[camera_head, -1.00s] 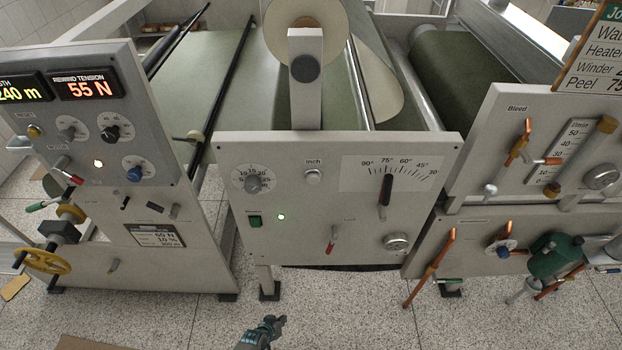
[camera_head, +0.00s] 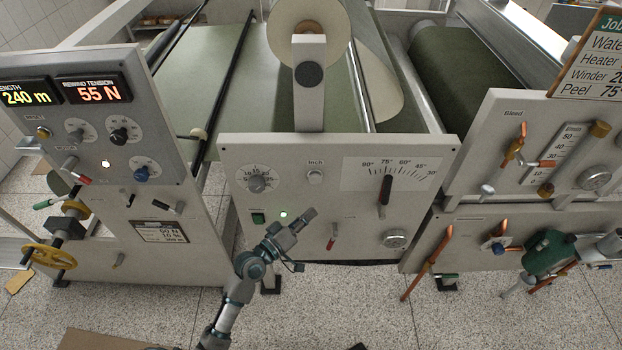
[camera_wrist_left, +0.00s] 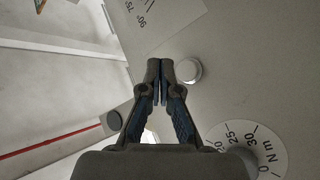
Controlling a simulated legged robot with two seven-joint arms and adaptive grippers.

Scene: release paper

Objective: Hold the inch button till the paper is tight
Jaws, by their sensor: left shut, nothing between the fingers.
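The Inch button (camera_head: 315,177) is a small round pale knob under the "Inch" label on the middle panel (camera_head: 290,240). My left gripper (camera_head: 309,213) is shut and empty, just below the button in the head view. In the left wrist view, the shut fingertips (camera_wrist_left: 160,66) are beside the button (camera_wrist_left: 188,71); I cannot tell whether they touch it. The cream paper (camera_head: 378,75) curves down beside the roll (camera_head: 310,28) above the panel. How tight it is cannot be told.
The middle panel also has a round dial (camera_head: 257,180), a green switch (camera_head: 258,218), a red-tipped lever (camera_head: 331,240) and an angle lever (camera_head: 385,190). A display panel (camera_head: 95,90) stands left. Copper pipes (camera_head: 430,258) and a green pump (camera_head: 548,253) are right.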

